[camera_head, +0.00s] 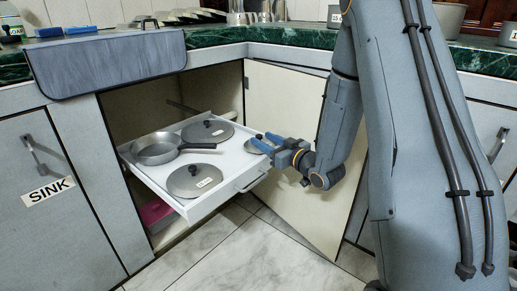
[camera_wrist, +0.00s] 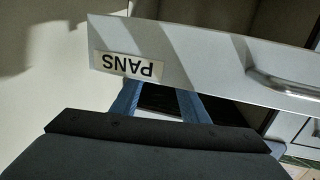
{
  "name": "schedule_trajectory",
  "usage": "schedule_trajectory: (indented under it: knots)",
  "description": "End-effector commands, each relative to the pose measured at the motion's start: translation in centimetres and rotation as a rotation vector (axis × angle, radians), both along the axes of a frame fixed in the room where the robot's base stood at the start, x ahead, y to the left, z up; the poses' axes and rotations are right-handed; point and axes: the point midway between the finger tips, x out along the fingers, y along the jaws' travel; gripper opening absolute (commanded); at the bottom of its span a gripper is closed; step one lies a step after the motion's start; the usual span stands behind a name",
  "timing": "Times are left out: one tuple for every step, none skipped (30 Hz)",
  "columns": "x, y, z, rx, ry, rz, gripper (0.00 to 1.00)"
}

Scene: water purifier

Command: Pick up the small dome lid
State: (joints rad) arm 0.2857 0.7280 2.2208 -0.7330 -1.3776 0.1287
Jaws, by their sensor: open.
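A pulled-out white drawer (camera_head: 229,176) holds several round grey metal items. A small lid (camera_head: 254,147) sits at its right side, partly hidden by my gripper. Two larger dome lids with dark knobs lie in the drawer: one at the back (camera_head: 207,131) and one at the front (camera_head: 194,181). My gripper (camera_head: 267,143) has blue fingers, open, at the drawer's right edge beside the small lid. I cannot tell whether it touches anything. The wrist view shows the open fingers (camera_wrist: 160,102) by the drawer front and no lid.
A grey pan (camera_head: 157,149) with a dark handle lies at the drawer's left. The drawer front has a PANS label (camera_wrist: 129,66) and a metal handle (camera_wrist: 285,84). An open cabinet door (camera_head: 290,150) stands behind my arm. The tiled floor in front is clear.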

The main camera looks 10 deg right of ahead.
Motion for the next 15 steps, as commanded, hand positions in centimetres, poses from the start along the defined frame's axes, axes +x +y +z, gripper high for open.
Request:
schedule_trajectory:
  knots:
    - [0.7, 0.4, -0.1, -0.001, -0.002, 0.003, 0.41]
    - [1.1, 0.6, 0.0, -0.002, -0.003, 0.003, 0.41]
    - [1.5, 0.8, 0.0, -0.002, -0.003, 0.003, 0.41]
    - [1.9, 0.9, -0.1, -0.002, -0.002, 0.002, 0.41]
    - [2.2, 1.0, -0.1, -0.002, -0.001, 0.002, 0.41]
    - [2.5, 1.2, -0.1, -0.001, 0.0, 0.001, 0.41]
    - [2.7, 1.3, -0.1, 0.0, 0.0, 0.001, 0.41]
    - [2.8, 1.4, 0.0, 0.0, 0.0, 0.001, 0.41]
    - [3.0, 1.4, 0.0, 0.0, 0.001, 0.001, 0.41]
    - [3.0, 1.4, 0.0, 0.0, 0.001, 0.001, 0.41]
    - [3.0, 1.4, 0.0, 0.0, 0.001, 0.001, 0.41]
    - [3.0, 1.4, 0.0, 0.0, 0.001, 0.001, 0.41]
    - [3.0, 1.4, 0.1, 0.0, 0.001, 0.0, 0.41]
    - [3.0, 1.4, 0.1, 0.0, 0.001, 0.0, 0.41]
    - [3.0, 1.4, 0.1, 0.0, 0.001, 0.0, 0.41]
